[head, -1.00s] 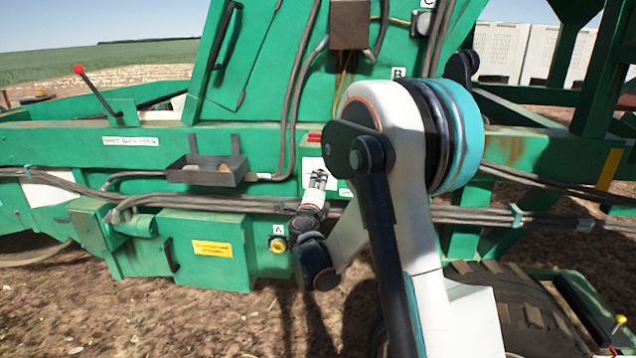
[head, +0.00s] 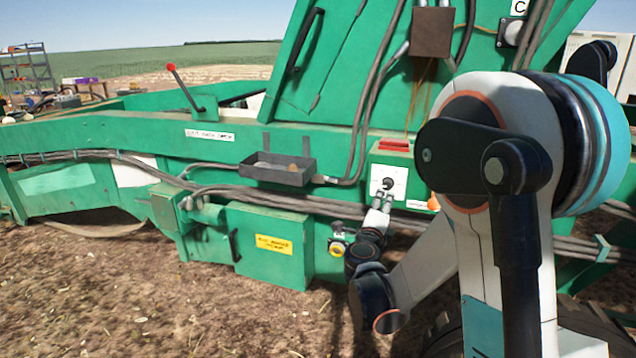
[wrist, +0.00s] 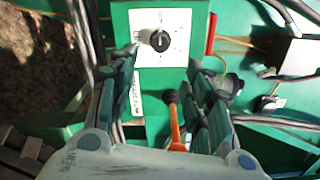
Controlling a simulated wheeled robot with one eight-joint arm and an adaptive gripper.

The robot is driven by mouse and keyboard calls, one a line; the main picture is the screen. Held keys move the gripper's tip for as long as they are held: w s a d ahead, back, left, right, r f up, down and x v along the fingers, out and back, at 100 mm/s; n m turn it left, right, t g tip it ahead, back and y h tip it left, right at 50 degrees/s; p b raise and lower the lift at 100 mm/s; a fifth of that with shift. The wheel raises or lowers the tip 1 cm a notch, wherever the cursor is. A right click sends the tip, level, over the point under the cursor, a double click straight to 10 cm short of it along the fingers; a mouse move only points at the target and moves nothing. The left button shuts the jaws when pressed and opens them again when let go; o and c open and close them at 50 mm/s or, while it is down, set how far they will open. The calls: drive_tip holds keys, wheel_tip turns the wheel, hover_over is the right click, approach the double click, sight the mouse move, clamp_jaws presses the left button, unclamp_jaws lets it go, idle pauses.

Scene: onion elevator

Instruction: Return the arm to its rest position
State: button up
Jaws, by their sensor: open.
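My gripper (head: 380,206) is open and empty in front of the green machine (head: 140,130). In the wrist view its two fingers (wrist: 170,80) stand apart on either side of the picture's middle. Beyond them is a white plate (wrist: 178,22) with a black rotary knob (wrist: 160,41). In the head view the fingers lie just below this knob (head: 388,183) and look apart from it. My arm is bent, with its large elbow joint at the right of the head view.
An orange-handled lever (wrist: 175,128) shows between the fingers. A grey tray (head: 275,172) and a green box with a yellow label (head: 273,245) are left of the gripper. Cables run along the machine. Bare soil (head: 130,300) lies open at the front left.

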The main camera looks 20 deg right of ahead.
drive_tip(key=s+a+r+n+t+y, duration=0.1)
drive_tip(key=a+r+n+t+y, duration=0.3)
drive_tip(key=a+r+n, duration=0.45)
drive_tip(key=s+a+r+n+g+y, duration=0.2)
drive_tip(key=s+a+r+n+y, duration=0.1)
drive_tip(key=s+a+n+y, duration=0.5)
drive_tip(key=s+f+n+g+h, duration=0.1)
drive_tip(key=s+f+n+g, duration=0.4)
drive_tip(key=s, duration=0.7)
drive_tip(key=s+f+n+g+h, duration=0.1)
drive_tip(key=s+f+n+g, duration=0.3)
drive_tip(key=s, duration=0.9)
wheel_tip(320, 180, down, 4)
drive_tip(key=shift+f+n+g, duration=0.2)
drive_tip(key=shift+n+g, duration=0.2)
drive_tip(key=shift+n, duration=0.65)
